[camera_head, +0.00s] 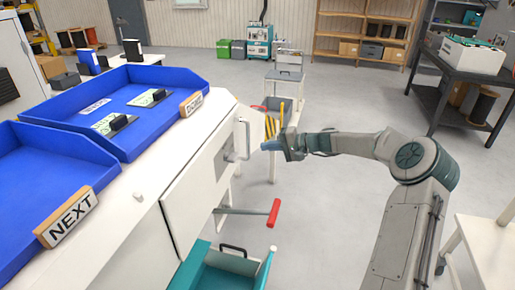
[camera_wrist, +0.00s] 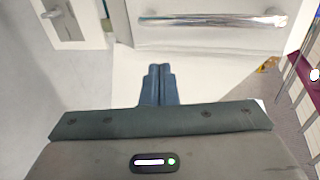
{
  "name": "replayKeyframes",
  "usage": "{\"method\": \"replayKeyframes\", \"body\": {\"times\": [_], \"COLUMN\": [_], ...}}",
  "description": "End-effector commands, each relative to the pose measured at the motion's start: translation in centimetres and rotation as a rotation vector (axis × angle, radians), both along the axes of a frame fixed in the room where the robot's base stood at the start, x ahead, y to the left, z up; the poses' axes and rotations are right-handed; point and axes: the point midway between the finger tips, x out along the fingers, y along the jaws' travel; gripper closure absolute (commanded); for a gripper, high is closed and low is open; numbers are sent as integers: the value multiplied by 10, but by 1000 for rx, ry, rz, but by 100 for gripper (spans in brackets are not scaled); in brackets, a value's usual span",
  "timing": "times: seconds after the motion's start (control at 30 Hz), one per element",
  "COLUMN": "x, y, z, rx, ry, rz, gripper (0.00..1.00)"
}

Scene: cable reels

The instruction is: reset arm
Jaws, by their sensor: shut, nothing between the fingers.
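My gripper (camera_head: 272,145) is at the end of my arm, in the middle of the head view, close to a small white door (camera_head: 247,130) on the front of the white cabinet. In the wrist view my gripper (camera_wrist: 159,72) shows its two blue-grey fingers together with nothing between them. A chrome bar handle (camera_wrist: 213,19) on a white panel lies beyond the fingertips. The fingers look apart from the handle. The arm is bent and reaches from the right toward the cabinet.
Blue trays (camera_head: 135,78) with signs sit on the cabinet top. A red-ended handle (camera_head: 273,213) and a teal bin (camera_head: 222,268) stick out below. A white cart (camera_head: 284,77) with tools stands behind my gripper. A dark table (camera_head: 462,75) stands right. Open floor lies between.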

Motion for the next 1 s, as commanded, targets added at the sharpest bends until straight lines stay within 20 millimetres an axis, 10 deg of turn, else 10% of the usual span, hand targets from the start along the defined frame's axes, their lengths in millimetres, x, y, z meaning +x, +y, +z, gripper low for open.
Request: {"method": "replayKeyframes", "body": {"times": [0.5, 1.0], "x": [-33, -121], "y": [-74, -1], "z": [26, 19], "rx": [-4, -426], "ry": [1, 108], "rz": [2, 203], "gripper": [100, 100]}}
